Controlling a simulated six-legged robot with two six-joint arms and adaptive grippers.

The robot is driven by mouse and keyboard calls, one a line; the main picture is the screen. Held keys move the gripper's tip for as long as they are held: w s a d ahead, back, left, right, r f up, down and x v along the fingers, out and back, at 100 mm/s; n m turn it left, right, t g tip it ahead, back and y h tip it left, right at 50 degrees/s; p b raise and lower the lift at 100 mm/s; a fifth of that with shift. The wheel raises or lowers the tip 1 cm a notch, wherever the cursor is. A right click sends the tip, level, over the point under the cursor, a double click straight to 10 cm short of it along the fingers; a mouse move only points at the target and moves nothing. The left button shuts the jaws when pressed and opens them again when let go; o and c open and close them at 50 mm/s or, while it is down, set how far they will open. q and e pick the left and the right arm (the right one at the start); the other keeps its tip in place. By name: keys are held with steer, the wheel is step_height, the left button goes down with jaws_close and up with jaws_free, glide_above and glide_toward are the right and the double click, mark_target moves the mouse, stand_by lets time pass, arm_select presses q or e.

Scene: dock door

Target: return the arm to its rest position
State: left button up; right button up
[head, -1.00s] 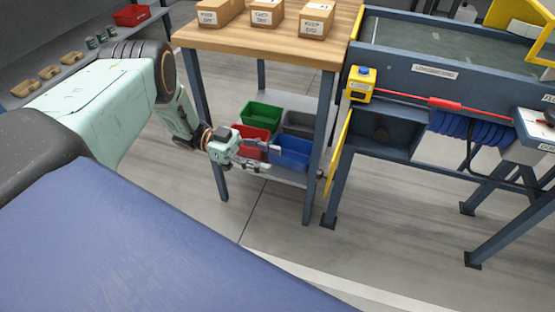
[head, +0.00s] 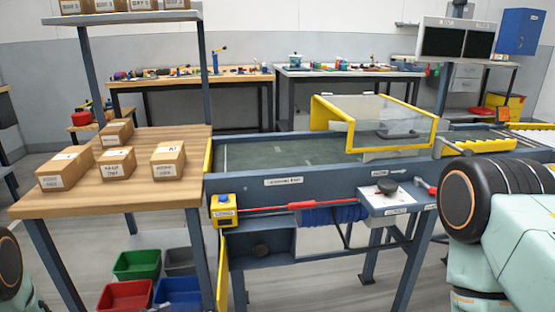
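In the head view, part of my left arm (head: 10,268) shows at the lower left edge. My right arm (head: 500,240) fills the lower right corner. Neither gripper is in the picture, so I cannot see whether they hold anything.
A wooden table (head: 120,203) with several cardboard boxes (head: 117,163) stands at the left, bins (head: 137,264) below it. A conveyor (head: 265,153) with a yellow-framed guard (head: 375,125) runs to the right. A yellow button box (head: 223,210) is at its near corner. Workbenches line the back.

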arm_select(q)
steer(key=s+d+f+n+g+y+p, duration=0.1)
steer(key=s+d+f+n+g+y, duration=0.2)
steer(key=s, duration=0.6)
steer(key=s+d+f+n+g+y+p, duration=0.1)
steer(key=s+f+n+g+y+p, duration=0.1)
steer(key=s+f+n+y, duration=0.45)
steer(key=s+r+g+y+p, duration=0.1)
steer(key=s+r+g, duration=0.1)
steer(key=s+r, duration=0.4)
steer(key=s+r+g+y+p, duration=0.1)
steer(key=s+r+g+p, duration=0.1)
steer(key=s+r, duration=0.4)
steer(key=s+g, duration=0.1)
steer(key=s, duration=0.4)
steer(key=shift+s+d+r, duration=0.25)
steer(key=shift+d, duration=0.1)
steer(key=shift+a, duration=0.15)
